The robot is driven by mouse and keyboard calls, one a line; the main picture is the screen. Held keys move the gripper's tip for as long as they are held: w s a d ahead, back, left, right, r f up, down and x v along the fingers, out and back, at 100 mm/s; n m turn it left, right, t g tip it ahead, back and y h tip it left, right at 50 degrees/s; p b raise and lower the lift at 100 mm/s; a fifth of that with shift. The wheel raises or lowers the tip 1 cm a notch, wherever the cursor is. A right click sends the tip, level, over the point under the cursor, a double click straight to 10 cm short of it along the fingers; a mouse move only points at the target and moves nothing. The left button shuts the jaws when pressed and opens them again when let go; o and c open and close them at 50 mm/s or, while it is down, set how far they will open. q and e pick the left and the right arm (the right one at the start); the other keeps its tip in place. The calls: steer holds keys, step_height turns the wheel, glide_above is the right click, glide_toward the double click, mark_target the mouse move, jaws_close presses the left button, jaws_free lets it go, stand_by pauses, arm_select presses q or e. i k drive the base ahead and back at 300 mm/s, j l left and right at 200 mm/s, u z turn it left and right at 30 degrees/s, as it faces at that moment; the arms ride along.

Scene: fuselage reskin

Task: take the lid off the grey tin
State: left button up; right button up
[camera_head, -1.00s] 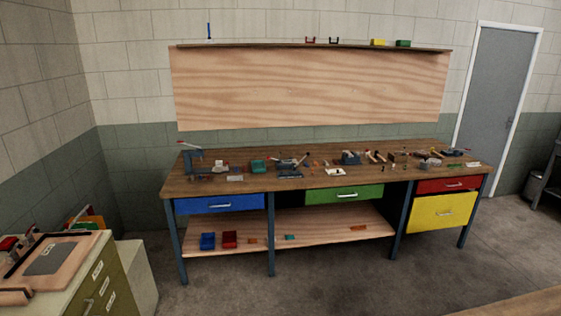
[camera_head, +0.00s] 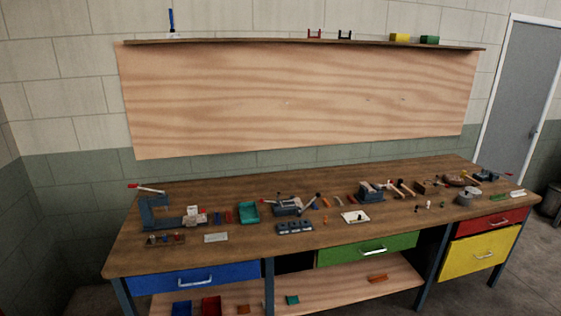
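A small grey round container (camera_head: 466,197), which looks like the grey tin, stands near the front edge at the right end of the workbench (camera_head: 350,232). It is too small to tell how its lid sits. Neither of my grippers shows in the head view, and nothing of mine is near the container.
Beside the container are a brown round dish (camera_head: 456,180) and several small items. A blue vise (camera_head: 371,190), a teal tray (camera_head: 248,212) and a blue press (camera_head: 155,212) stand further left. A red drawer (camera_head: 492,221) is below the right end. The bench front edge is mostly clear.

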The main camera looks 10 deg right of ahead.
mark_target(465, 194)
steer(key=i+l+z, duration=0.15)
steer(key=i+z, duration=0.55)
steer(key=i+j+z, duration=0.1)
steer(key=i+z, duration=0.3)
steer(key=i, duration=0.1)
